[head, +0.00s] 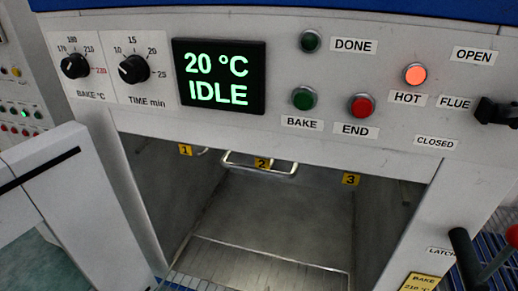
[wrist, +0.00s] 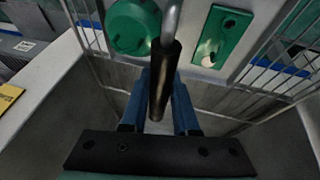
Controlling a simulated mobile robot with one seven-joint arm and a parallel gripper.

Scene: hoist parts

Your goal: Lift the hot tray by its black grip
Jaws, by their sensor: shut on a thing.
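In the wrist view, my gripper (wrist: 160,78) has its blue fingers on either side of a black cylindrical grip (wrist: 166,70) and is shut on it. The grip joins a bent metal rod above it. Just beyond is a grey tray surface (wrist: 186,25) carrying a green round part (wrist: 132,26) and a green plate-shaped part (wrist: 224,36) with holes. The tray is only partly in the picture. My gripper, the grip and the tray do not show in the head view.
The head view shows an open oven chamber (head: 270,225), with a metal handle (head: 258,165) at the back by yellow labels. The panel display (head: 218,78) reads 20 °C IDLE; the HOT lamp (head: 415,74) glows. Wire racks (wrist: 275,60) flank the tray.

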